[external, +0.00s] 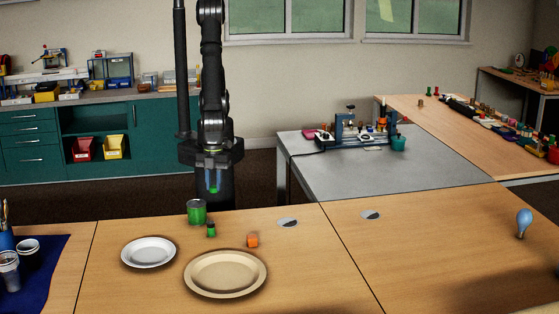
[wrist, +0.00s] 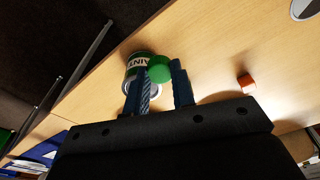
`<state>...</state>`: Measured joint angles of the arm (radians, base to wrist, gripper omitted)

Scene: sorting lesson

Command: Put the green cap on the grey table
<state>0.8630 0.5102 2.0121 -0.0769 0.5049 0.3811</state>
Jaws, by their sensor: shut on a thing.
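In the wrist view the green cap (wrist: 159,69) sits between the blue fingertips of my gripper (wrist: 161,71). The grey table (external: 430,172) stands to the right of my gripper, behind the wooden tables, with its front left part bare.
A blue fixture (external: 350,132) with small parts occupies the grey table's back.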

